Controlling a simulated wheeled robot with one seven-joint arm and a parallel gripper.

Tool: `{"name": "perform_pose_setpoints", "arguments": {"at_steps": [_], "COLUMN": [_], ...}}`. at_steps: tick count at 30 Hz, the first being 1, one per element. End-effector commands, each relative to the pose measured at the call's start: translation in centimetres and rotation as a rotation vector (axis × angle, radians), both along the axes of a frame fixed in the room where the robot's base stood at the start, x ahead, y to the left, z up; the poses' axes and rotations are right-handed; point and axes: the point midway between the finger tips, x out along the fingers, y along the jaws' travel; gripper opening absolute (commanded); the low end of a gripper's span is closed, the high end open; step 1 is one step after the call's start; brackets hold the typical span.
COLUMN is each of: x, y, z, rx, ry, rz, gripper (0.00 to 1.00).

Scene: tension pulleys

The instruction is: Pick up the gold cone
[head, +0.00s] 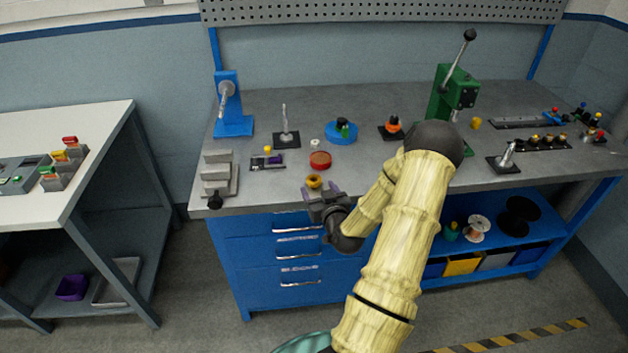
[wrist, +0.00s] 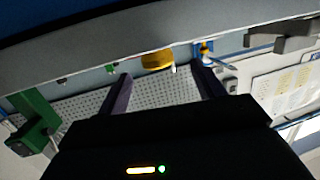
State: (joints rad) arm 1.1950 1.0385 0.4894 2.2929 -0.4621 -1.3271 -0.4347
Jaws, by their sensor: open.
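The gold cone (head: 314,181) sits near the front edge of the grey workbench, left of the middle. It is a small, round gold piece with a darker centre in the head view. My gripper (head: 320,190) is at the bench's front edge, its two purple fingers spread and close to the cone. In the wrist view, which is turned upside down, the gold cone (wrist: 157,60) shows just beyond and between the open fingers of my gripper (wrist: 160,74). Nothing is held. I cannot tell whether either finger touches the cone.
A red round dish (head: 320,160) stands just behind the cone. A grey stepped block (head: 217,175) is to the left. A blue round base (head: 341,133) and a green lever press (head: 455,95) stand farther back. Blue drawers (head: 297,247) lie below the bench edge.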

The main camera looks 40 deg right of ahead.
Motion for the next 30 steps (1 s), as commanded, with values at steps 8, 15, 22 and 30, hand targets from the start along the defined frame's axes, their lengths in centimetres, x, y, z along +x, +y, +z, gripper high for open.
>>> {"name": "perform_pose_setpoints", "arguments": {"at_steps": [8, 15, 22, 30], "x": [0.8, 1.2, 3.8, 5.6], "y": [-0.3, -0.5, -1.8, -2.4], "z": [-0.2, -0.1, -0.2, -0.8], "rx": [0.000, 0.000, 0.001, 0.000], "ry": [0.000, 0.000, -0.001, 0.000], "rz": [0.000, 0.000, 0.000, 0.001], "gripper": [0.68, 0.68, 0.68, 0.68]}}
